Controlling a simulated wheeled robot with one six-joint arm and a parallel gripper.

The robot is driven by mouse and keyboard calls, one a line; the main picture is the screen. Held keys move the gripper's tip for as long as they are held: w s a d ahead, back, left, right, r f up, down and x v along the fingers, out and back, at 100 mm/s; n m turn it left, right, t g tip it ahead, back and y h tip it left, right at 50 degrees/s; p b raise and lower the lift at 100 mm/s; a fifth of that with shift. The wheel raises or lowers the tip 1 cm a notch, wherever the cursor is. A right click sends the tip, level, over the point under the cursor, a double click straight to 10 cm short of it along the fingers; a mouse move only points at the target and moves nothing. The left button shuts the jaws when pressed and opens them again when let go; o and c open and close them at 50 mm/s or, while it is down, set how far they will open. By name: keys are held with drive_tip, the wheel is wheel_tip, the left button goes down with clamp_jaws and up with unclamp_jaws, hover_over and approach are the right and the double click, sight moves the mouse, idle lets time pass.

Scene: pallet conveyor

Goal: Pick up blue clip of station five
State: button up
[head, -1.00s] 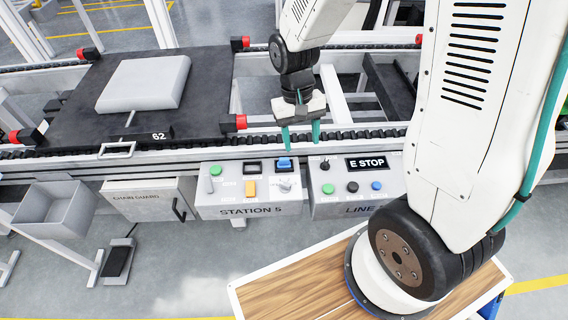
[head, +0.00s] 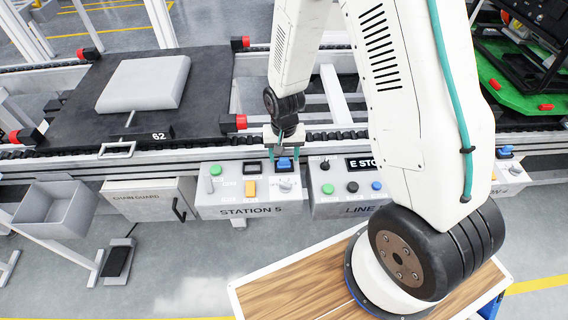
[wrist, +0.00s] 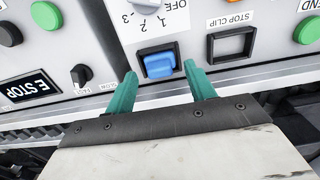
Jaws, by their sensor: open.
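The blue clip (head: 285,164) sits in a dark square holder at the top of the grey STATION 5 box (head: 250,199). In the wrist view the blue clip (wrist: 159,65) lies just beyond and between my fingertips. My gripper (head: 284,152) is open and empty, with its teal fingers hanging at the back edge of the box. In the wrist view my gripper (wrist: 160,75) has one finger to each side of the clip's line, and I see no contact with the clip.
On the same box are an empty frame marked STOP CLIP (wrist: 231,46), a rotary knob (head: 285,185), a yellow switch (head: 250,189) and a green button (head: 215,170). The LINE box with E STOP (head: 358,193) stands close on the right. The conveyor rail (head: 190,145) runs behind.

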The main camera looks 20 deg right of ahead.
drive_tip(key=shift+f, duration=0.55)
drive_tip(key=c, duration=1.1)
drive_tip(key=shift+o, duration=0.2)
drive_tip(key=shift+r, duration=0.1)
